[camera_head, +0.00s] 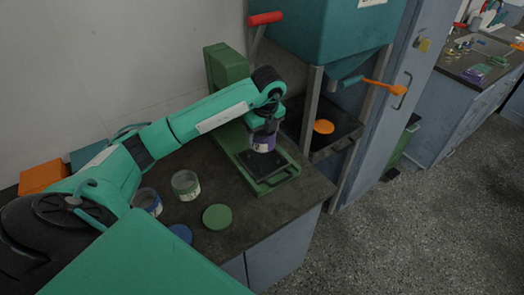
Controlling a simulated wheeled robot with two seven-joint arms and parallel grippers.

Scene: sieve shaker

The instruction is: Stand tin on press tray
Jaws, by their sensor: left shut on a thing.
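My left gripper (264,124) is at the press and shut on a tin with a purple band (263,143). The tin looks upright, over the back part of the dark press tray (274,170). I cannot tell whether the tin's bottom touches the tray. The tray lies in the green base of the press (292,178), whose green column (225,66) stands behind my arm. My gripper and wrist hide the tin's top. My right gripper is not in view.
An open clear jar (185,185), another jar (147,201), a green lid (217,217) and a blue lid (180,233) are on the dark bench left of the press. A teal hopper (325,35) stands right, with an orange disc (324,127) below.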

